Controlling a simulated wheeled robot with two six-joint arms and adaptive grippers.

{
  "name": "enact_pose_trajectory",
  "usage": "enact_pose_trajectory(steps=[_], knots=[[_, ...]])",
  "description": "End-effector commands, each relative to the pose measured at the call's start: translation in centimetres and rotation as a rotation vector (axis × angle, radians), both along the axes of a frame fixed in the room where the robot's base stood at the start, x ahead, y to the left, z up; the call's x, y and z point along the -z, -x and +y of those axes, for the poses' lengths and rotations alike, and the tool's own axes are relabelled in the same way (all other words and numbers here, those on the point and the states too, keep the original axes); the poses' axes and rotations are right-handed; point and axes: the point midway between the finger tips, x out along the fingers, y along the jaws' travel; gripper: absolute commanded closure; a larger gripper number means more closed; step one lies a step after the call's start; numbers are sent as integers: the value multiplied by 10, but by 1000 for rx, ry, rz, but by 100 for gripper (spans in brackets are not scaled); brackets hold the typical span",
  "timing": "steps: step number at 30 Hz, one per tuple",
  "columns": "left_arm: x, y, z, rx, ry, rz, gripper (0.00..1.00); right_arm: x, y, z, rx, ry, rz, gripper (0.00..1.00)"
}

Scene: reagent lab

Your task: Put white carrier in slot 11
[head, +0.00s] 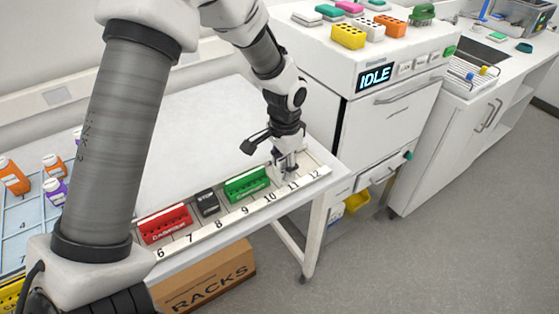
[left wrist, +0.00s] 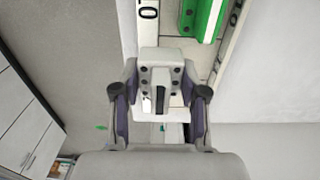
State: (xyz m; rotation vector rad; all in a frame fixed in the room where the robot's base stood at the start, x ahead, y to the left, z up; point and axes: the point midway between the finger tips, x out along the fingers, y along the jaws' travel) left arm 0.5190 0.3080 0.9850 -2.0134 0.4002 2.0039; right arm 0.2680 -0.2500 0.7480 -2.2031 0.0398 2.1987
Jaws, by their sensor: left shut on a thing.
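My left gripper (head: 287,160) is over the right end of the numbered rack (head: 262,210), near the labels 10 and 11. It is shut on the white carrier (left wrist: 163,58), a small white block with dark holes, which shows between the two fingers (left wrist: 160,97) in the left wrist view. In the head view the gripper mostly hides the carrier. I cannot tell whether it is seated in slot 11 or just above it. A green carrier (head: 246,184) sits to its left at label 9. My right gripper is not in view.
A black STOP block (head: 207,203) and a red carrier (head: 166,224) stand farther left in the rack. The place by label 12 looks empty. A blue-grey tray (head: 20,215) with bottles is at the far left. A white machine reading IDLE (head: 375,77) stands at the right.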

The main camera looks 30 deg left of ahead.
Motion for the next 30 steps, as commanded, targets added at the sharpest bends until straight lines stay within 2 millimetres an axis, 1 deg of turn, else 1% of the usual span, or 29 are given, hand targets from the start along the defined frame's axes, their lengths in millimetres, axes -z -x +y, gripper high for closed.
enact_pose_trajectory(steps=[1,3,6,8,13,15,20,24,25,30], knots=[[-2,-10,10,-2,2,1,92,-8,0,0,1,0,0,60],[0,-20,22,-1,1,0,92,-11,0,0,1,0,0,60],[3,-30,32,-1,0,0,92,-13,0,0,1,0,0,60],[7,-31,35,0,-1,2,92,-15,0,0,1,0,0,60],[34,-30,34,2,-1,5,92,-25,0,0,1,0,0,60],[39,-31,34,2,-1,2,92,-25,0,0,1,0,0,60],[40,-31,34,2,-1,0,92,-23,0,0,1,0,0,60],[44,-31,34,2,0,1,92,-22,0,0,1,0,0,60],[43,-31,34,2,0,0,47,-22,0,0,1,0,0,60],[43,-31,34,2,0,0,47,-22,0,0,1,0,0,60]])
